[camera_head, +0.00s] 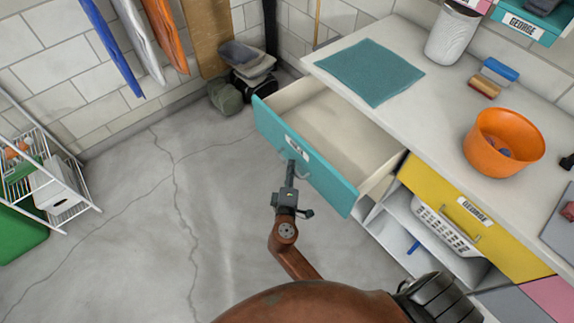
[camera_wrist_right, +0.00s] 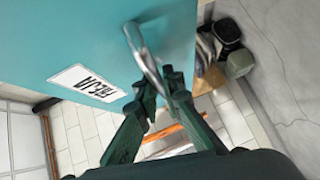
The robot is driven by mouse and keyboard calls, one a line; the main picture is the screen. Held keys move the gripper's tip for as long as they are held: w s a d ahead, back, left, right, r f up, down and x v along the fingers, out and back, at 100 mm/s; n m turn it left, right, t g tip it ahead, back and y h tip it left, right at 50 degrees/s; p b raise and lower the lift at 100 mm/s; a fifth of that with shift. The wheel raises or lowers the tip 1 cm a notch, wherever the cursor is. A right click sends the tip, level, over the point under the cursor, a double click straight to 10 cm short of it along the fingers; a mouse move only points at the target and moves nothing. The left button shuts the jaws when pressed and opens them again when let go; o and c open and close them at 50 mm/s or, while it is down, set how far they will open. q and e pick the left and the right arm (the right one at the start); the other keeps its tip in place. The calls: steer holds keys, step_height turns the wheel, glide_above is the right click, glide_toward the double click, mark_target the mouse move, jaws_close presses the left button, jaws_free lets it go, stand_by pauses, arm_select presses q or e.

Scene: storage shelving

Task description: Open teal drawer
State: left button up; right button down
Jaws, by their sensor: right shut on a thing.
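The teal drawer (camera_head: 318,168) is pulled well out from under the white counter, and its pale inside looks empty. Its teal front carries a white name label and a metal handle. My right gripper (camera_head: 290,172) is at the handle on the drawer front. In the right wrist view the drawer front (camera_wrist_right: 85,35) fills the upper left, and my right gripper (camera_wrist_right: 160,88) is shut on the curved metal handle (camera_wrist_right: 145,50). My left gripper is not in view.
A yellow drawer (camera_head: 470,215) sits shut right of the teal one. On the counter (camera_head: 425,95) are a teal cloth (camera_head: 370,72), a white canister (camera_head: 453,35) and an orange bowl (camera_head: 497,145). A white wire rack (camera_head: 50,190) stands at left. The floor between is clear.

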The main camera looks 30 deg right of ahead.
steer(key=c, duration=2.3)
jaws_free()
steer(key=shift+c, duration=0.2)
